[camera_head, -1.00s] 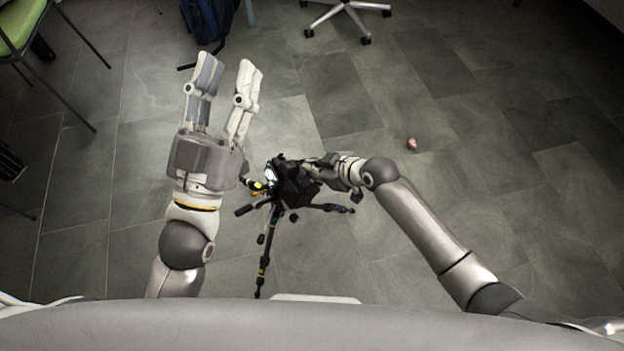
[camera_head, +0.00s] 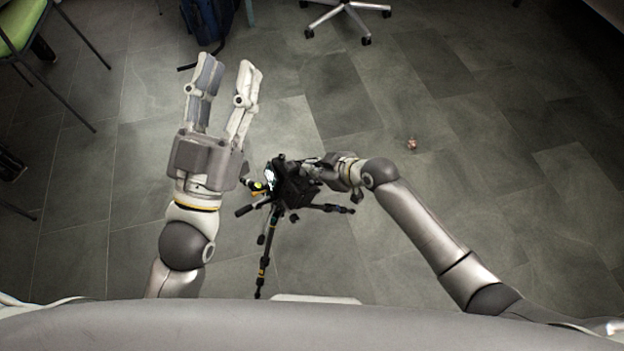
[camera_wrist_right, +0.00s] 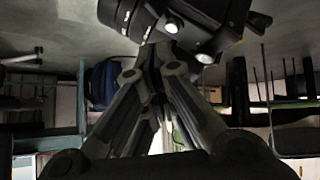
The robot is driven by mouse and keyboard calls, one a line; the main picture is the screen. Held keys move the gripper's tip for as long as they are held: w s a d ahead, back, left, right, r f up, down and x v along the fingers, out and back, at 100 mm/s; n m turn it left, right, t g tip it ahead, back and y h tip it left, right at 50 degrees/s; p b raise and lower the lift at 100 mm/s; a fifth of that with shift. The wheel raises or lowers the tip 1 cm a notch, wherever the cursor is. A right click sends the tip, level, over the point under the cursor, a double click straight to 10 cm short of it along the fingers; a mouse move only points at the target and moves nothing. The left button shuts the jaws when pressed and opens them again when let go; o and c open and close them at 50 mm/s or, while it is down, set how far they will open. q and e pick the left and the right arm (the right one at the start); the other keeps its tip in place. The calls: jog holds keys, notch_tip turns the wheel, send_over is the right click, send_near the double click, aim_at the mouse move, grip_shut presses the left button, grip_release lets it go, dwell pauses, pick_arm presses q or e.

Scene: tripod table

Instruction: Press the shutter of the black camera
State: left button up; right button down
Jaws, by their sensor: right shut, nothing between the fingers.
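The black camera (camera_head: 293,182) sits on top of a black tripod (camera_head: 264,248) in front of me. In the right wrist view, the camera body and lens (camera_wrist_right: 190,20) fill the top of the picture. My right gripper (camera_head: 320,160) is shut and empty, with its fingertips at the right and far side of the camera. In the right wrist view its fingertips (camera_wrist_right: 157,58) come together just under the camera; I cannot tell whether they touch. The shutter is not clearly visible. My left gripper (camera_head: 228,66) is open and empty, left of and beyond the camera.
One tripod leg spreads right (camera_head: 332,208) and one comes towards me. A small reddish object (camera_head: 412,144) lies on the floor to the right. A blue backpack (camera_head: 208,18), a green chair (camera_head: 18,28) and a wheeled chair base (camera_head: 345,8) stand at the back.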

jog(key=shift+s+a+f, duration=0.1)
jog(key=shift+a+f, duration=0.05)
jog(key=shift+f, duration=0.25)
pick_arm(q)
jog(key=shift+s+r+t, duration=0.25)
jog(key=shift+r+t, duration=0.05)
jog(key=shift+r, duration=0.1)
pick_arm(e)
jog(key=shift+s+a+f, duration=0.1)
jog(key=shift+f, duration=0.15)
dwell(0.4)
jog(key=shift+r, duration=0.15)
jog(key=shift+r+p, duration=0.35)
jog(key=shift+p, duration=0.05)
pick_arm(q)
jog(key=shift+w+f+g+y, duration=0.2)
jog(key=shift+w+f+g, duration=0.3)
jog(key=shift+f, duration=0.35)
jog(key=shift+w+f+g+y, duration=0.2)
jog(key=shift+w+f+g, duration=0.15)
jog(key=shift+f+g, duration=0.4)
jog(key=shift+w+f+g+y, duration=0.2)
jog(key=shift+w+f+g, duration=0.25)
jog(key=shift+f, duration=0.5)
pick_arm(e)
jog(key=shift+w+d+r, duration=0.15)
jog(key=shift+w+d, duration=0.05)
jog(key=shift+d, duration=0.05)
